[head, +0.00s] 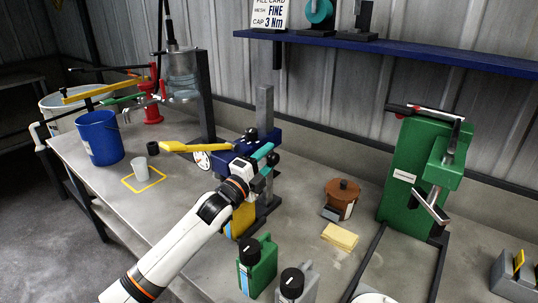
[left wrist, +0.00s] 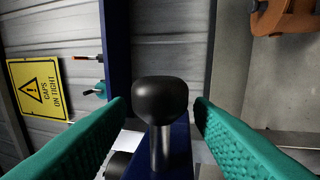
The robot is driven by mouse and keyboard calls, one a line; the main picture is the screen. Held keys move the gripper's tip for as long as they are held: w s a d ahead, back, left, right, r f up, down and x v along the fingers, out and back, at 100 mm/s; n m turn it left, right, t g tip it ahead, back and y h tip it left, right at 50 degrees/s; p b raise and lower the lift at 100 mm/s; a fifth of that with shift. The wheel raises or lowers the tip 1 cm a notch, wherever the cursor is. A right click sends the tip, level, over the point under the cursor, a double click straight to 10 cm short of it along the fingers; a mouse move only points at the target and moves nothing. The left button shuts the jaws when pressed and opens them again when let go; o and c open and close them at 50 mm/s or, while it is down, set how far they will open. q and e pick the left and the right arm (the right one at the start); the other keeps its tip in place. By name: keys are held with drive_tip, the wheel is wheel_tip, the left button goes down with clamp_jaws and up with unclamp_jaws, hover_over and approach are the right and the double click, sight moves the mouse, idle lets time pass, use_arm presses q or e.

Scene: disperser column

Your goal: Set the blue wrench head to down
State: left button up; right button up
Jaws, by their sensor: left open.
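The blue wrench head (head: 228,156) sits on a dark upright stand left of centre in the head view, with a long yellow handle (head: 190,147) pointing left. A round white dial (head: 202,160) is below the handle. My left gripper (head: 262,159) is at the right side of the blue head, its teal fingers partly covering it. In the left wrist view, a black knob (left wrist: 160,97) on a metal stem rises from a blue body (left wrist: 180,155). The open fingers stand on either side of the knob, with a visible gap to each. My right gripper is in neither view.
A blue bucket (head: 99,137) and white cup (head: 140,169) stand at left. A green bottle (head: 257,265) and grey bottle (head: 296,285) stand in front near my arm.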

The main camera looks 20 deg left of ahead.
use_arm(q)
drive_tip(key=shift+w+d+r, duration=0.1)
drive_tip(key=shift+w+d, duration=0.1)
drive_tip(key=shift+w, duration=0.3)
clamp_jaws()
